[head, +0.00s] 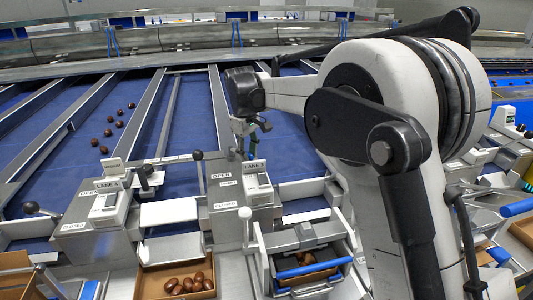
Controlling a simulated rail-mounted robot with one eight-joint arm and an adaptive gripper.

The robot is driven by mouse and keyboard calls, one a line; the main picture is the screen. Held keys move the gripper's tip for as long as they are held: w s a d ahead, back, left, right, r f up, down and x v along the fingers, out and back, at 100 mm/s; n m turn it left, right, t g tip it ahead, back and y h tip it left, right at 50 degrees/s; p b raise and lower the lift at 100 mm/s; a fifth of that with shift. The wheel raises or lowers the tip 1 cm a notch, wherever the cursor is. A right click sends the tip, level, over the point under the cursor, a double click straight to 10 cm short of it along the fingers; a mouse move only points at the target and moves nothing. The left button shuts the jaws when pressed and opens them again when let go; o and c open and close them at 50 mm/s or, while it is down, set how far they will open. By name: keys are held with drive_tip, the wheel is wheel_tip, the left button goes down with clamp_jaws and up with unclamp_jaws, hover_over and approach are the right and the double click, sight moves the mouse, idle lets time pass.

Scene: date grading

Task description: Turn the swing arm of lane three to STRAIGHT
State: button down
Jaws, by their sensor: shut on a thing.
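The box labelled lane 3 (257,184) stands near the middle of the head view, with OPEN and CLOSED plates on its left. My gripper (251,128) points down just behind this box. It is shut on a small upright handle (240,148), which appears to belong to the lane three swing arm; the fingers hide most of it. I cannot make out the rest of that swing arm or a STRAIGHT mark. My own arm covers the right side of the lane.
The lane 4 box (107,205) is at left. Dates (104,149) lie on the left blue belt; a carton (150,283) holds several more.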

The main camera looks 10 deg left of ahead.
drive_tip(key=shift+w+r, duration=0.1)
idle(0.4)
drive_tip(key=c, duration=1.6)
unclamp_jaws()
drive_tip(key=r, duration=0.8)
drive_tip(key=s+r, duration=0.1)
drive_tip(key=r, duration=0.3)
drive_tip(key=shift+a, duration=0.15)
